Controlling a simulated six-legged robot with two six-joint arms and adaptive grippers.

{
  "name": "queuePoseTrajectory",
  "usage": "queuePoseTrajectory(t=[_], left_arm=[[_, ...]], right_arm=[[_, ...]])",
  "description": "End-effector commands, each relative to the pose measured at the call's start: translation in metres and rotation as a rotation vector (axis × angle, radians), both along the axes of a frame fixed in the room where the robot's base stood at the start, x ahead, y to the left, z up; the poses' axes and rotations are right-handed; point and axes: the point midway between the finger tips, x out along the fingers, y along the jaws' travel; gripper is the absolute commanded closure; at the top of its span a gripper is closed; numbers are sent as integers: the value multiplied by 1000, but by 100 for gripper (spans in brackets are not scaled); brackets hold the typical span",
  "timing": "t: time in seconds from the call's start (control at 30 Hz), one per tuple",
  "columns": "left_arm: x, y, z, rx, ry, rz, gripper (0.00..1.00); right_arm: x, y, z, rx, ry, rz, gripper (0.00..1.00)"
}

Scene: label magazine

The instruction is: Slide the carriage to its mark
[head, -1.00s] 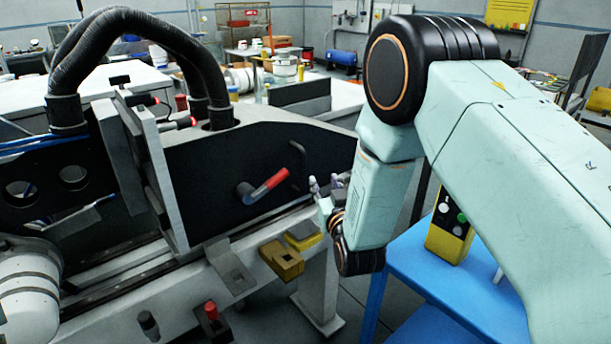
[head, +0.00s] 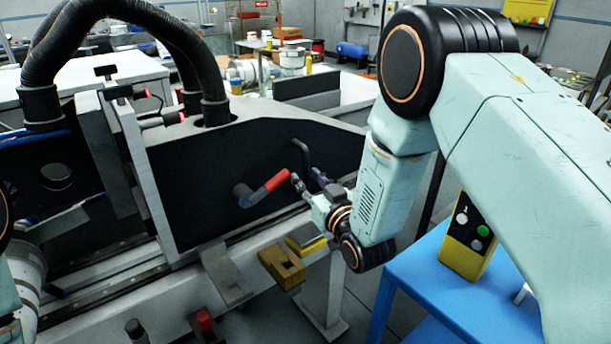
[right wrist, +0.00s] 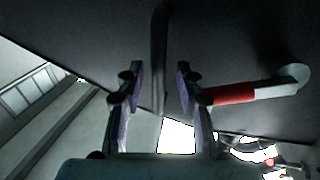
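The carriage (head: 205,165) is a large dark-faced body with a pale upright front plate, seated on a rail (head: 115,282) in the head view. On its dark face are a red-tipped lever (head: 268,186) and a black bar handle (head: 303,153). My right gripper (head: 308,182) is open close to the face. In the right wrist view, the bar handle (right wrist: 158,60) shows between the open fingers (right wrist: 158,78), with gaps either side. The red lever (right wrist: 235,94) is just right of the right finger. I cannot make out the mark. My left gripper is out of view.
A brass-coloured block (head: 281,267) and a yellow piece (head: 306,244) sit along the bed's front edge. A red-topped knob (head: 205,322) stands nearer. A blue table (head: 425,285) with a yellow button box (head: 467,240) stands at right.

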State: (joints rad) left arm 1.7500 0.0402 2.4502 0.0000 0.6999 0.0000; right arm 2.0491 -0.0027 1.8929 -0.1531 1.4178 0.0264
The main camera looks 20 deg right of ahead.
Motion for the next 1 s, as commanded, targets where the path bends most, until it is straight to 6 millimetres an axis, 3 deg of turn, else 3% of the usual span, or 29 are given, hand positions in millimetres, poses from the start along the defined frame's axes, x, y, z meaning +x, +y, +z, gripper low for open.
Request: queuePoseTrajectory(t=[0.2, 0.53, 1.0], left_arm=[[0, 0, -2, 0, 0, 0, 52], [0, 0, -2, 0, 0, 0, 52], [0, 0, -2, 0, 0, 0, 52]], right_arm=[[21, 2, -1, 1, 0, -1, 64], [27, 0, -1, 1, 1, -2, 64], [26, 1, 0, 1, 1, -1, 100]])
